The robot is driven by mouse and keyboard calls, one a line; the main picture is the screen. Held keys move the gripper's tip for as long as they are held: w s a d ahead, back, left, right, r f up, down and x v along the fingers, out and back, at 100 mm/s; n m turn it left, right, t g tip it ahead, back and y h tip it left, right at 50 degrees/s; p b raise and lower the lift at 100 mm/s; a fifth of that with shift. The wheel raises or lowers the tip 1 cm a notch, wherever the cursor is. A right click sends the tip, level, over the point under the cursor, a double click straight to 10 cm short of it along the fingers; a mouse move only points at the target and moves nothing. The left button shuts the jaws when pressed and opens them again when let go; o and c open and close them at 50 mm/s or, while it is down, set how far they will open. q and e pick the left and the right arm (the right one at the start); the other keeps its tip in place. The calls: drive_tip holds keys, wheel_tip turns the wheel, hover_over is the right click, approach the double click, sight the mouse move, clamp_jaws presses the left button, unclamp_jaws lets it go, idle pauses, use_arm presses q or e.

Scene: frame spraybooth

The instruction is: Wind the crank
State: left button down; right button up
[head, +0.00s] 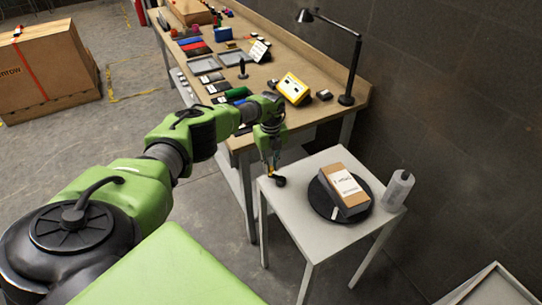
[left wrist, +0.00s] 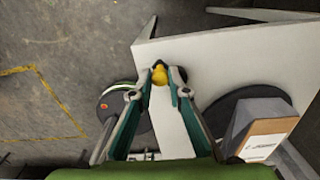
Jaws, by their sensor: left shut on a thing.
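My left gripper (head: 273,168) reaches down at the left edge of the small white table. In the left wrist view, the fingertips of my left gripper (left wrist: 159,76) are shut on a small yellow piece, which I take to be the crank's handle (left wrist: 159,74). In the head view, a dark round part (head: 280,181) shows just below the fingertips, by the table's edge. The rest of the crank is hidden or too small to tell. A black round turntable (head: 316,202) lies on the table and carries a brown box (head: 340,180) with a white label. My right gripper is not in view.
A grey-white bottle (head: 398,188) stands at the right of the small table (head: 295,222). A long workbench (head: 215,118) behind carries trays, a yellow device (head: 293,88) and a black lamp (head: 352,70). A large crate (head: 45,75) stands at the far left.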

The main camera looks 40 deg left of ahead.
use_arm(q)
drive_tip(key=c, duration=1.9)
unclamp_jaws()
wheel_tip(320, 180, up, 12)
drive_tip(key=shift+c, duration=0.3)
